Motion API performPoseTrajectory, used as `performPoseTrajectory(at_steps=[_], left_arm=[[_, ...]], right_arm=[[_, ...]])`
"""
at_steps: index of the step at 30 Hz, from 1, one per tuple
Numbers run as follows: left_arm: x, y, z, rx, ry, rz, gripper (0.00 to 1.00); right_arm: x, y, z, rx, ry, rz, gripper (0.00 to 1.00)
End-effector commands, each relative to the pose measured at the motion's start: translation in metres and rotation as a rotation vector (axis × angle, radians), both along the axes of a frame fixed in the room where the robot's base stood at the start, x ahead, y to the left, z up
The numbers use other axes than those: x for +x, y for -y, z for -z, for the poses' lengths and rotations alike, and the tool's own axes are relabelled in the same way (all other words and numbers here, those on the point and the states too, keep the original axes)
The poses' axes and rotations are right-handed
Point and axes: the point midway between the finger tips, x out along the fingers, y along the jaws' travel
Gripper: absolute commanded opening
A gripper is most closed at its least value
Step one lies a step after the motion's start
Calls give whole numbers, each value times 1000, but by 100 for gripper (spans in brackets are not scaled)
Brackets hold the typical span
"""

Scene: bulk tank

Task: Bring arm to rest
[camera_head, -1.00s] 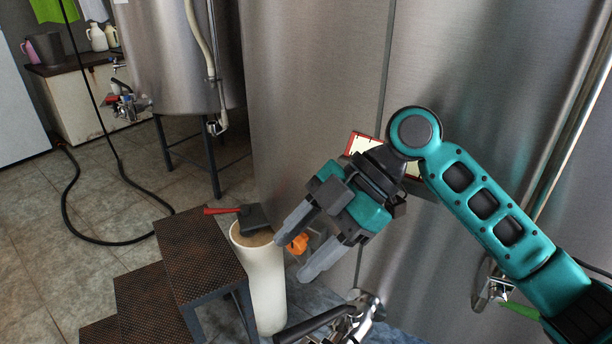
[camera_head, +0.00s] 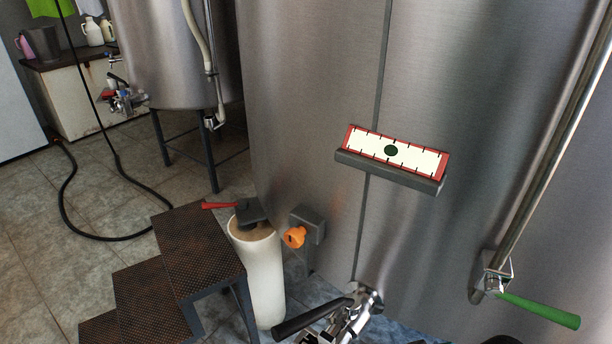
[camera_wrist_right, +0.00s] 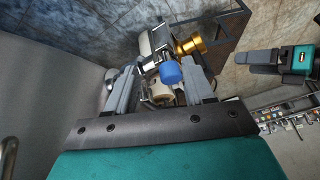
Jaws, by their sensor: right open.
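My right arm is out of the head view, apart from a dark shape at the bottom edge that I cannot identify for sure. In the right wrist view my right gripper (camera_wrist_right: 162,88) is open, with its two grey fingers apart. Nothing is held between them. Metal fittings with a blue part (camera_wrist_right: 171,73) and a gold-coloured knob (camera_wrist_right: 190,46) show beyond and between the fingers. A teal and dark grey part, which looks like my left gripper (camera_wrist_right: 262,62), shows at the right of that view. Its jaw opening is unclear. My left arm is not in the head view.
A steel tank (camera_head: 300,110) fills the middle and right. It bears a red-framed gauge (camera_head: 398,152), an orange knob (camera_head: 294,237), a black-handled valve (camera_head: 312,318) and a green lever (camera_head: 540,310).

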Motion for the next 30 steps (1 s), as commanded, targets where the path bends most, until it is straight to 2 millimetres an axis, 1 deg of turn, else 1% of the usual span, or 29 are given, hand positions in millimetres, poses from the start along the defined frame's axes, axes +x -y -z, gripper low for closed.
performPoseTrajectory(at_steps=[1,5,8,9,15,21,25,30], left_arm=[[0,0,0,0,1,0,98],[0,0,0,0,2,0,98],[0,0,-1,0,2,0,98],[1,0,-4,0,3,1,98],[2,-2,-17,4,14,-2,98],[-2,-7,-23,16,3,-7,98],[-3,-10,-29,20,7,-13,98],[-6,-14,-31,26,2,-21,98]], right_arm=[[-13,14,5,-28,-24,78,53],[-40,50,13,-110,-65,268,53],[-62,78,15,-178,-87,402,53],[-58,80,15,-179,-71,417,53],[-26,70,30,-117,77,401,53],[-1,60,45,-40,250,391,53],[9,54,51,14,371,383,53],[14,50,55,66,481,377,53]])
